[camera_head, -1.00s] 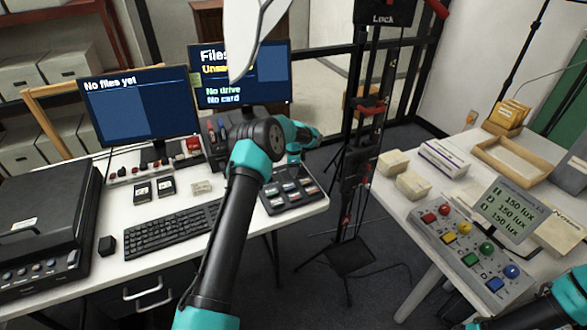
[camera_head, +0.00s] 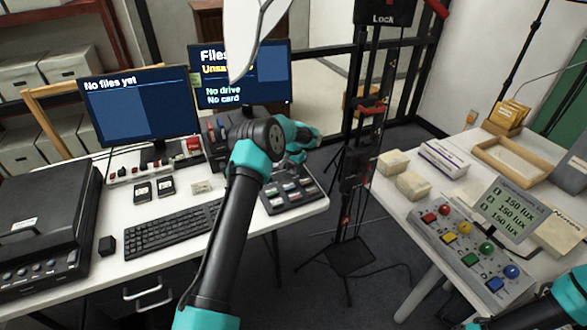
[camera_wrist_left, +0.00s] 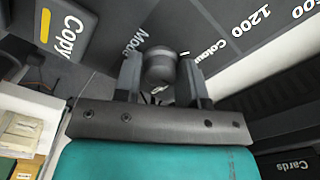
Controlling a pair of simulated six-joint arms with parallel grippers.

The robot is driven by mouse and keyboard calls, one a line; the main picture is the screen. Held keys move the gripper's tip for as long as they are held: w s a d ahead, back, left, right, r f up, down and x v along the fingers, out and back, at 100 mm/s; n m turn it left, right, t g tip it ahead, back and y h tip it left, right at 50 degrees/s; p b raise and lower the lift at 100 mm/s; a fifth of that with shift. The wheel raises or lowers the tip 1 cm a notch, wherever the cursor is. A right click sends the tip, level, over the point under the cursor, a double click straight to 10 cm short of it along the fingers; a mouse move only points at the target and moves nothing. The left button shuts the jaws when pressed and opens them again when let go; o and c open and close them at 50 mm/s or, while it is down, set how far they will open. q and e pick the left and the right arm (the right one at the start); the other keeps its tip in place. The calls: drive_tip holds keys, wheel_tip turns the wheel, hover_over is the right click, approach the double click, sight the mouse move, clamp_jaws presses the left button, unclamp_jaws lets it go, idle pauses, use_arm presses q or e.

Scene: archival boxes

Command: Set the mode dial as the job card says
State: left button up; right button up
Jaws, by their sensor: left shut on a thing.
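The mode dial (camera_wrist_left: 160,68) is a dark round knob beside the printed word "Mode" on a dark panel (camera_wrist_left: 100,50) in the left wrist view. My left gripper (camera_wrist_left: 166,82) is shut on the dial, with one finger on each side. The dial's pointer and the setting it stands at cannot be made out. In the head view my left wrist (camera_head: 262,135) reaches over the left desk, and the dial and fingertips cannot be made out. Only a link of my right arm shows at the lower right; its gripper is out of frame. I cannot identify the job card.
Two monitors (camera_head: 138,105) stand behind the keyboard (camera_head: 170,229). A dark tray (camera_head: 270,207) with several small pieces lies at the left desk's right end. A dark machine (camera_head: 45,225) stands at far left. The right table holds a button box (camera_head: 455,255) and a lux display (camera_head: 510,210).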

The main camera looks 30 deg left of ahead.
use_arm(q)
drive_tip(key=n, duration=1.2)
idle(0.6)
drive_tip(key=o, duration=0.9)
wheel_tip(320, 180, up, 17)
drive_tip(key=shift+r, duration=0.2)
idle(0.5)
